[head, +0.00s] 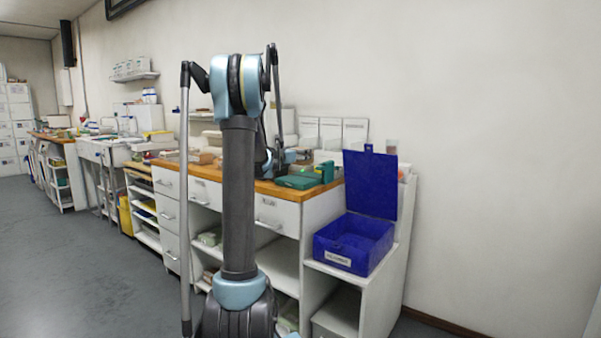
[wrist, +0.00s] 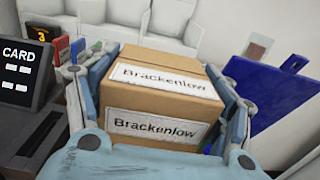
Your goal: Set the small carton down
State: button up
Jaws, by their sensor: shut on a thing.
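The small carton (wrist: 155,95) is a brown cardboard box with white "Brackenlow" labels on its top and front. It fills the middle of the wrist view. My gripper (wrist: 165,72) is shut on it, with one finger against its left side and one against its right. The carton's underside is hidden, so I cannot tell whether it touches anything below. In the head view my arm stands in front of the counter, and I cannot make out the carton there.
A blue box (head: 345,260) with its lid raised stands on a lower shelf right of the wooden-topped counter (head: 262,186); its lid (wrist: 265,90) also shows in the wrist view. A green item (head: 298,182) lies on the counter. A dark "CARD" device (wrist: 20,75) stands left of the carton.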

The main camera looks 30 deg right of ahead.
jog(key=shift+s+d+f, duration=0.1)
jog(key=shift+d+f, duration=0.1)
jog(key=shift+f, duration=0.4)
jog(key=shift+s+d+f, duration=0.1)
jog(key=shift+d+f, duration=0.1)
jog(key=shift+f, duration=2.4)
jog(key=o, duration=1.2)
